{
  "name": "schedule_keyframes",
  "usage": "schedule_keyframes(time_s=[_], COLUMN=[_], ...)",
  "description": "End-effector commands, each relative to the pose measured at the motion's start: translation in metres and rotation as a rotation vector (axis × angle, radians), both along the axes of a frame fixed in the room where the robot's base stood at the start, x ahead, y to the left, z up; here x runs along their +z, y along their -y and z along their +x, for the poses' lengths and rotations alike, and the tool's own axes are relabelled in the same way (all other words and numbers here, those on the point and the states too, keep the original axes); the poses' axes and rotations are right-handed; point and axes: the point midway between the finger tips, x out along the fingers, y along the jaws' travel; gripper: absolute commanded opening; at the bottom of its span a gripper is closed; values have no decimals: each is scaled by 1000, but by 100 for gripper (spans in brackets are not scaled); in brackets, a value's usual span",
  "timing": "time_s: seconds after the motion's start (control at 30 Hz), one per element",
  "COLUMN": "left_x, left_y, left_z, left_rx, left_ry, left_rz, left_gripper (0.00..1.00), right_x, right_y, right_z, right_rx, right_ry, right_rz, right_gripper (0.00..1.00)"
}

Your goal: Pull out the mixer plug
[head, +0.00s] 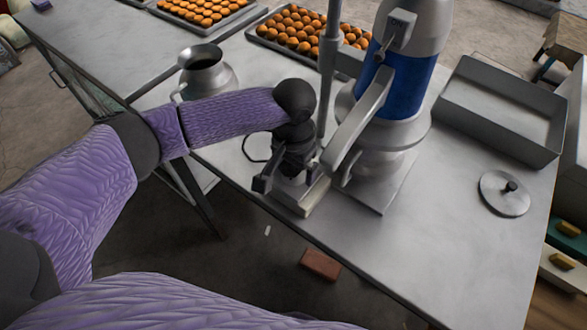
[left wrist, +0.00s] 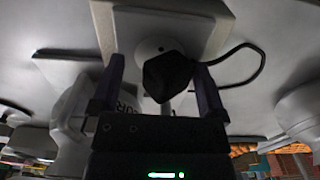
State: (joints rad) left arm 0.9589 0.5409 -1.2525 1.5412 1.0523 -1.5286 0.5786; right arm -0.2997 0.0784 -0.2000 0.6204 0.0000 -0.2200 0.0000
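The mixer (head: 405,85), silver with a blue band, stands on the metal table right of my left gripper. My left gripper (head: 287,180) is at the table's front edge, over a pale socket block (head: 315,197). In the left wrist view, the black plug (left wrist: 166,76) sits at a round white socket on the beige block (left wrist: 170,22). The open fingers of my left gripper (left wrist: 158,92) stand on either side of the plug, with a visible gap on the left side. A black cable (left wrist: 250,70) loops off to the right. My right gripper is not in view.
A metal jug (head: 203,70) stands behind my left forearm. Trays of orange-brown balls (head: 297,30) lie at the back. An empty metal tray (head: 500,110) and a round lid (head: 504,193) are at the right. The front right tabletop (head: 430,250) is clear.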

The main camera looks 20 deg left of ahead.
Motion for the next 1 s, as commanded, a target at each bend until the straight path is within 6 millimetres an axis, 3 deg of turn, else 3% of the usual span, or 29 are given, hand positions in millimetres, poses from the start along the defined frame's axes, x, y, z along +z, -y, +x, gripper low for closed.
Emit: schedule_keyframes(time_s=[1.0], left_x=[-3], left_y=[-7], left_z=[0], left_rx=[1], left_ry=[-7], left_rz=[4], left_gripper=[91], right_x=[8], right_y=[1], right_z=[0], right_rx=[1], right_ry=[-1], right_rz=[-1], right_gripper=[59])
